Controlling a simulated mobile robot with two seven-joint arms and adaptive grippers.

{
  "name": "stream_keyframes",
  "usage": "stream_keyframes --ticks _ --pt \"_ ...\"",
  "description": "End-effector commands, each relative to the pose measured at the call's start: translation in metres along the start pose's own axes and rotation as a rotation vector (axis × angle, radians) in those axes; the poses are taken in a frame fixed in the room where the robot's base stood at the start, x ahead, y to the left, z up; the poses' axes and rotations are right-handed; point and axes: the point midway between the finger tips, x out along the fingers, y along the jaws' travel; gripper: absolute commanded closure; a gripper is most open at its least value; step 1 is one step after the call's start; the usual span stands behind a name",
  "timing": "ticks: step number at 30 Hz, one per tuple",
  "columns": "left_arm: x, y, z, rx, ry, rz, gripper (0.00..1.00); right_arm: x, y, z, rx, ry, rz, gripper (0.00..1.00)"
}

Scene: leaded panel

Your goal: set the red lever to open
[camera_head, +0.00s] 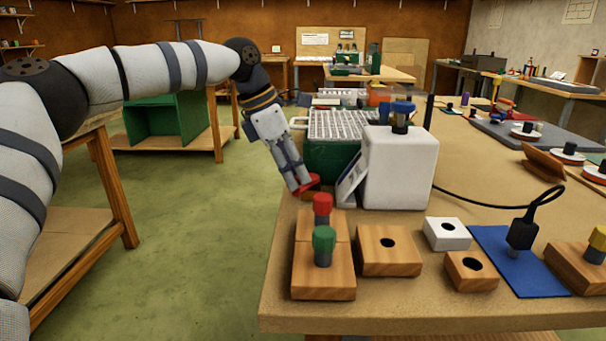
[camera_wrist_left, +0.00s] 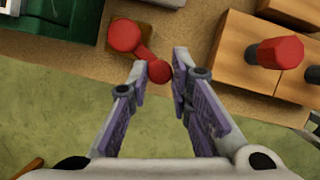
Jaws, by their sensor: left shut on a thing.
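The red lever (camera_head: 310,182) sits at the left edge of the workbench, beside the green box. In the left wrist view the lever (camera_wrist_left: 126,36) has a round red hub on a small brown base. Its arm slants down and right to a round red knob (camera_wrist_left: 159,71). My left gripper (camera_head: 299,191) reaches down to the lever from the left. In the left wrist view my left gripper (camera_wrist_left: 160,75) is shut on the lever at its knob, one finger on each side. No open or closed marking is readable. My right gripper is not in view.
Wooden blocks with a red-topped peg (camera_head: 322,207) and a green-topped peg (camera_head: 323,243) stand close in front of the lever. A green box with a white grid top (camera_head: 330,160) and a white container (camera_head: 400,172) stand behind. Left of the bench is open floor.

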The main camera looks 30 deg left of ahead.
Motion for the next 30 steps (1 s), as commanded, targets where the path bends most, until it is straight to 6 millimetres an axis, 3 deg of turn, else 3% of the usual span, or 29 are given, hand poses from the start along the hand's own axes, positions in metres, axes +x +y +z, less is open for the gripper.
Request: stream_keyframes --ticks 15,30 --pt "0.002 0.025 -0.013 0.428 0.004 -0.186 1.00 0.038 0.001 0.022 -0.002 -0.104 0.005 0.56" --pt "-0.002 0.034 -0.014 0.581 0.004 -0.246 1.00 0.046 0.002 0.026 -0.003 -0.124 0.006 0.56"
